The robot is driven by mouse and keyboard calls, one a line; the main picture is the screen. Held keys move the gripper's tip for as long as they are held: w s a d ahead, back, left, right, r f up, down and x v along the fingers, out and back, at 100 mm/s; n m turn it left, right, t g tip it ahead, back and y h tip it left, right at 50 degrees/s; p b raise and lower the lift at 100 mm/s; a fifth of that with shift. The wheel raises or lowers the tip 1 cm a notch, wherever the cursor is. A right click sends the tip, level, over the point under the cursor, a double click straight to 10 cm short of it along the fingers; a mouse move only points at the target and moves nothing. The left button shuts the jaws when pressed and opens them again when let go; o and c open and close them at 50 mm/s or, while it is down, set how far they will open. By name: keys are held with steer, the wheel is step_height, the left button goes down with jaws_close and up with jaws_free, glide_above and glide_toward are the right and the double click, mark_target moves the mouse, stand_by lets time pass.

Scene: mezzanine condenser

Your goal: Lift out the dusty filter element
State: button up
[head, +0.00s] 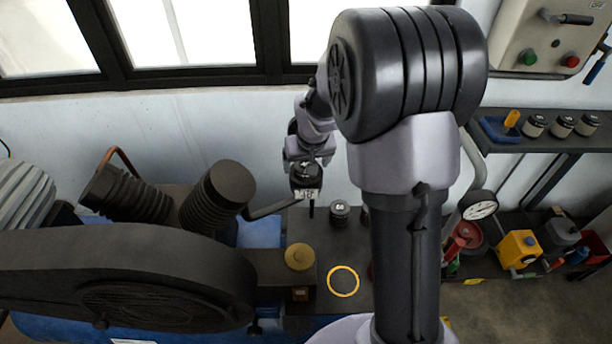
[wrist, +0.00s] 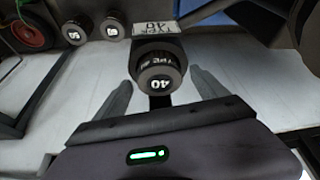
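A dark round element with a pale top marked 40 (wrist: 158,84) shows between my gripper's (wrist: 161,76) fingertips in the wrist view. A plate reading TYPE 40 (wrist: 157,28) is just beyond it. The two fingers are apart, one on each side of the element, with a visible gap, so my gripper is open. In the head view my gripper (head: 307,162) is above a small dark part with a white label (head: 306,194), beside a bent black pipe. The gripper hides part of it. I cannot tell from the frames whether the element is dusty.
A dark numbered canister (head: 340,212) stands to the right on the grey deck. A yellow ring (head: 343,281) and a brass knob (head: 299,257) are nearer. A large black belt guard (head: 120,275) fills the left. Several jars (head: 562,126) stand on the right shelf.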

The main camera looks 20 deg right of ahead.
steer(key=c, duration=1.5)
